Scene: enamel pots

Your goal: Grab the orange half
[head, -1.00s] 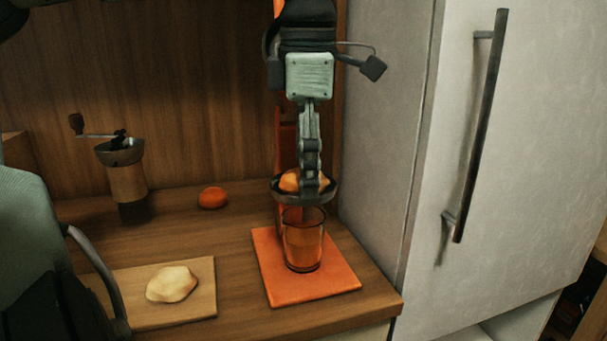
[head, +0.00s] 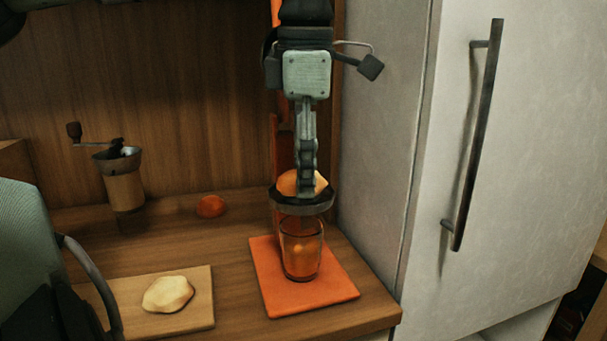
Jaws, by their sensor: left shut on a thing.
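The orange half (head: 288,183) sits in the round dark bowl (head: 318,208) of an orange juicer, in the middle of the head view. My left gripper (head: 307,188) points straight down in front of it. Its fingers are shut on the orange half, seen edge-on, and cover its middle. The lower part of the fruit is hidden by the bowl rim. I cannot tell whether the fruit touches the bowl's inside. My right gripper does not show clearly.
A glass (head: 301,255) stands under the bowl on the juicer's orange base (head: 275,295). A whole orange fruit (head: 210,206), a grinder (head: 125,190) and a board (head: 198,305) with a pale lump (head: 168,294) are to the left. A fridge-like door (head: 440,150) is close at right.

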